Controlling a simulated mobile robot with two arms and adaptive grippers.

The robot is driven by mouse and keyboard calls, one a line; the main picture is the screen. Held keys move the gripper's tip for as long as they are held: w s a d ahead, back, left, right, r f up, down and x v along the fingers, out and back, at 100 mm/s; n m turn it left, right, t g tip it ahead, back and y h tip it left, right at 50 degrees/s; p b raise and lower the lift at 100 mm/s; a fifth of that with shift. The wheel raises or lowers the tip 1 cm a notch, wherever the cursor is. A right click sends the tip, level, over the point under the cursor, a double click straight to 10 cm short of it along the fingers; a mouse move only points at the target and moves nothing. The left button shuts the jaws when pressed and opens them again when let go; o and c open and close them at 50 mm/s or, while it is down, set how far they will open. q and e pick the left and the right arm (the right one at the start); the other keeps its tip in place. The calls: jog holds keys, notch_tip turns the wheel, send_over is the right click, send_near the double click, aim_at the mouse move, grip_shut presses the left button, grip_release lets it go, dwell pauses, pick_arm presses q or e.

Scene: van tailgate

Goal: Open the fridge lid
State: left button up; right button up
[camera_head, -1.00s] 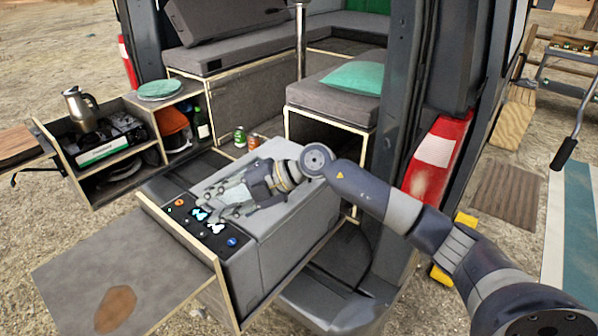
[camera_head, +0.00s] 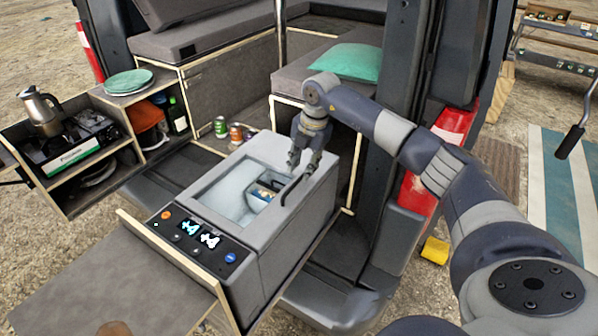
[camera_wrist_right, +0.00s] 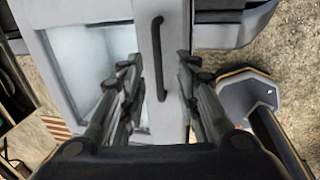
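The grey fridge (camera_head: 255,262) stands behind the fold-down board, with its control panel facing me. Its top is open over a white interior (camera_head: 228,193), where a small blue-and-brown item (camera_head: 264,190) shows. The lid (camera_head: 313,203) shows as a grey strip along the right of the opening, with a black bar handle (camera_head: 290,190) on it. My right gripper (camera_head: 300,168) points down at the handle's far end. In the wrist view the handle (camera_wrist_right: 158,60) lies between the spread fingers of my right gripper (camera_wrist_right: 160,85), apparently without contact. My left gripper is out of view.
A kitchen box with a stove (camera_head: 75,140) and a kettle (camera_head: 42,110) stands at left. Several cans (camera_head: 236,132) stand behind the fridge. A dark van pillar (camera_head: 402,75) rises right of it, near my right arm.

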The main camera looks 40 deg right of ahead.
aim_at(299, 182)
jog(key=f, duration=0.1)
jog(key=w+f, duration=0.1)
jog(key=f, duration=0.1)
jog(key=shift+a+p, duration=0.15)
jog(key=shift+p, duration=0.15)
jog(key=shift+f, duration=0.7)
jog(key=shift+w, duration=0.1)
jog(key=shift+c, duration=0.6)
jog(key=c, duration=0.5)
grip_shut()
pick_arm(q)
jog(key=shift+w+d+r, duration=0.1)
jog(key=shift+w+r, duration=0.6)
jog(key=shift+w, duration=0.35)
